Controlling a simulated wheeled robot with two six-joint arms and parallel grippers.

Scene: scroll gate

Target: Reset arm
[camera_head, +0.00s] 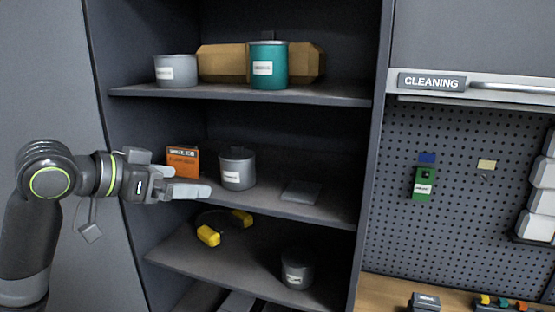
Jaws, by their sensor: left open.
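My left gripper (184,182) reaches in from the left, at the left side of the open shelf unit (368,170). It is open with nothing between its fingers. Its fingers point right, in front of the left end of the middle shelf. An orange box (183,161) with a dark label stands just behind the fingers. A grey lidded tin (237,170) stands to the right of the fingertips, and a gap to it cannot be judged in depth. My right gripper is not in view.
The top shelf (320,96) holds a grey tin (176,70), a teal tin (268,66) and a cardboard box (222,62). A flat grey item (300,191) lies on the middle shelf. Below are a yellow-and-black item (208,236) and another tin (297,270). A pegboard (455,200) is at right.

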